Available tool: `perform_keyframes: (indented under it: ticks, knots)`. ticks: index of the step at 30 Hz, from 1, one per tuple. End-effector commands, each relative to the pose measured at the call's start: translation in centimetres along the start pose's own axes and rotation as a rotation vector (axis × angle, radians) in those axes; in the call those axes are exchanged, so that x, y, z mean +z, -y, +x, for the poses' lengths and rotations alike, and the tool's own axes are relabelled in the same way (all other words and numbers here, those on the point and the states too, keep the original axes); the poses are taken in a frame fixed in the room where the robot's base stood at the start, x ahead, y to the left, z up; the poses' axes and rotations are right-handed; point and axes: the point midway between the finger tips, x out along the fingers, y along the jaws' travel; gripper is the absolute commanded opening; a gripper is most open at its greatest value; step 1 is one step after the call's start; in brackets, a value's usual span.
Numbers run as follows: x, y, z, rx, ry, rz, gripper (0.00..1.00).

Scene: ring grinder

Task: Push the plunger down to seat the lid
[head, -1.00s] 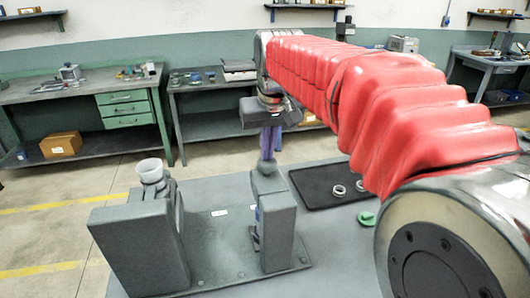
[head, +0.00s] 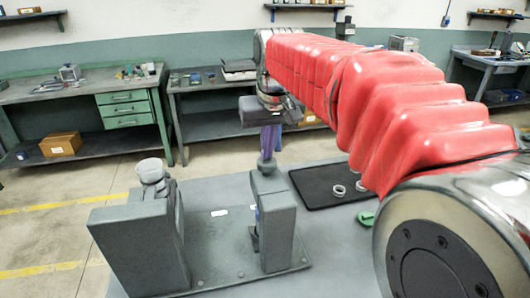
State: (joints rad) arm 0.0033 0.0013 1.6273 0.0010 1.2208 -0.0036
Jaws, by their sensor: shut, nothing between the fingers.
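The ring grinder, a grey fixture on a flat base plate (head: 215,255), has a wide left block (head: 140,245) and a narrower right post (head: 273,225). The lid cannot be made out.
A black tray (head: 310,190) with pale rings (head: 339,190) lies right of the post. A green round piece (head: 366,218) lies near the tray, partly behind my arm. Workbenches stand behind.

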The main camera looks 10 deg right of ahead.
Motion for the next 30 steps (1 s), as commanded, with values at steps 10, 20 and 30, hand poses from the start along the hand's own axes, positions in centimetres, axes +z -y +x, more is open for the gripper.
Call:
perform_keyframes:
  ticks: [10, 20, 30]
  knots:
    - [-0.6, 0.0, -1.9, 0.000, -0.005, 0.000, 0.00]
    - [-1.1, 0.0, -3.5, 0.000, -0.007, 0.000, 0.00]
    - [-1.6, 0.0, -5.1, 0.000, -0.009, 0.000, 0.00]
